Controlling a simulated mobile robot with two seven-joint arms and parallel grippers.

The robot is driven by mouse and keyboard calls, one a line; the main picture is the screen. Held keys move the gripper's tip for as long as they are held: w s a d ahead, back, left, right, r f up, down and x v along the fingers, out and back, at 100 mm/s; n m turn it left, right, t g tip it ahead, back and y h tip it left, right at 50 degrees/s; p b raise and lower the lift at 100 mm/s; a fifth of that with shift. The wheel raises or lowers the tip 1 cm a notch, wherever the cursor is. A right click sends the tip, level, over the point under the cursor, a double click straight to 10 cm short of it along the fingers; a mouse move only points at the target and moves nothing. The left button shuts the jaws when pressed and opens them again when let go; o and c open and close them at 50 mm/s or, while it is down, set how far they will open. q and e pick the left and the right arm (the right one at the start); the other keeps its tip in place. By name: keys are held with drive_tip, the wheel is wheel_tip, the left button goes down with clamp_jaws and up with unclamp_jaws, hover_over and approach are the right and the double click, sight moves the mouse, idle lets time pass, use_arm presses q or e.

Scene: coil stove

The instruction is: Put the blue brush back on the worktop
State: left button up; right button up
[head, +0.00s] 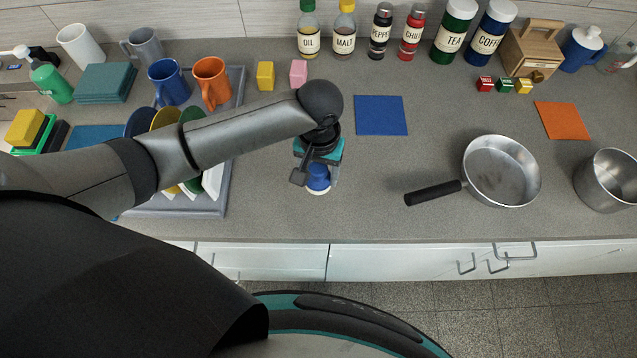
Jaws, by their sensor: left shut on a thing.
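The blue brush (318,185) is in my left gripper (314,172), over the front middle of the grey worktop (370,200). Its round blue part and pale lower edge show below the fingers; the rest is hidden by the gripper and wrist. My left gripper is shut on it and points down. I cannot tell whether the brush touches the worktop. My right gripper is out of view.
A blue square mat (381,115) lies behind and right of the gripper. A frying pan (501,170) stands to the right, its handle pointing left. A dish rack (222,205) with plates and mugs stands to the left. Worktop between rack and pan is clear.

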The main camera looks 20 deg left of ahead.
sight(319, 166)
use_arm(q)
drive_tip(key=shift+f+b, duration=0.35)
drive_tip(key=shift+f, duration=2.25)
drive_tip(key=shift+f, duration=0.15)
drive_tip(key=o, duration=1.3)
wheel_tip(319, 166, up, 12)
drive_tip(key=shift+r+p, duration=0.25)
drive_tip(key=shift+p, duration=0.7)
